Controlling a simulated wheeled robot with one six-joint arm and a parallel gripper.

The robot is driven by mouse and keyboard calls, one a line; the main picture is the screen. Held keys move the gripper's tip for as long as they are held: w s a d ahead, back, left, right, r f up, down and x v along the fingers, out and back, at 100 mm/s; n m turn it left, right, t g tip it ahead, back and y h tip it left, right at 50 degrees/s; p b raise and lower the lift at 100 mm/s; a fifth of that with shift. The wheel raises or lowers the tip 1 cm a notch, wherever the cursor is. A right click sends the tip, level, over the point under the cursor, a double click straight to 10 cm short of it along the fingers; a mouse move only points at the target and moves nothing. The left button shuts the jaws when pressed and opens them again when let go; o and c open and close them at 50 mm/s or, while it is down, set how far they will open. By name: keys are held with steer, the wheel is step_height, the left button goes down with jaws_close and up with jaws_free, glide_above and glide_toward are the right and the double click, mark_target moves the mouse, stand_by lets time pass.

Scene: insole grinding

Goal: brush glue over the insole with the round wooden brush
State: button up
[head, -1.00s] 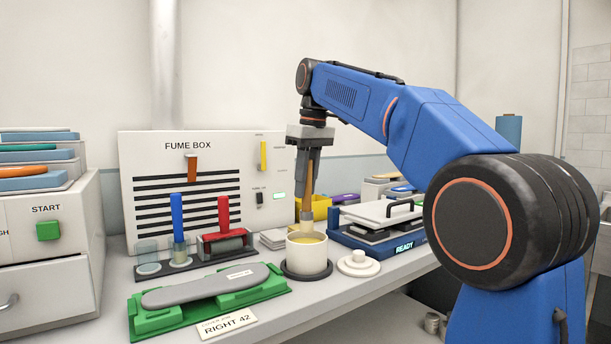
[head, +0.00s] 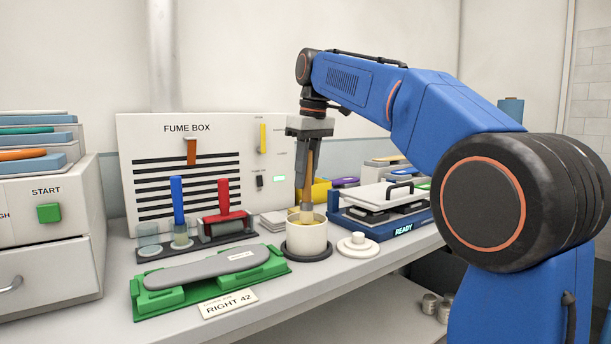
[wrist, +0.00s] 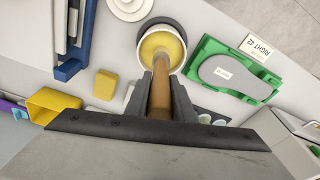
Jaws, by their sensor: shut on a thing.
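My gripper (head: 308,162) is shut on the round wooden brush (head: 308,188), held upright over the glue pot (head: 306,240). The brush head is down inside the pot's rim; how deep it sits in the yellow glue is hidden. In the wrist view the brush handle (wrist: 161,95) runs between the fingers toward the pot (wrist: 165,48) with yellow glue. The grey insole (head: 200,270) lies flat in a green holder (head: 150,306), left of and in front of the pot. The insole (wrist: 232,75) also shows in the wrist view.
A white lid (head: 357,245) lies right of the pot. Behind the insole stand a blue-handled brush (head: 178,205) and a red roller (head: 224,205) in a rack. The press marked READY (head: 385,215) is at right. A RIGHT 42 card (head: 228,303) lies in front.

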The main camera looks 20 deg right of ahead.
steer(key=shift+f, duration=0.6)
stand_by(1.6)
steer(key=shift+r, duration=0.15)
steer(key=shift+r, duration=3.4)
steer(key=shift+s, duration=0.15)
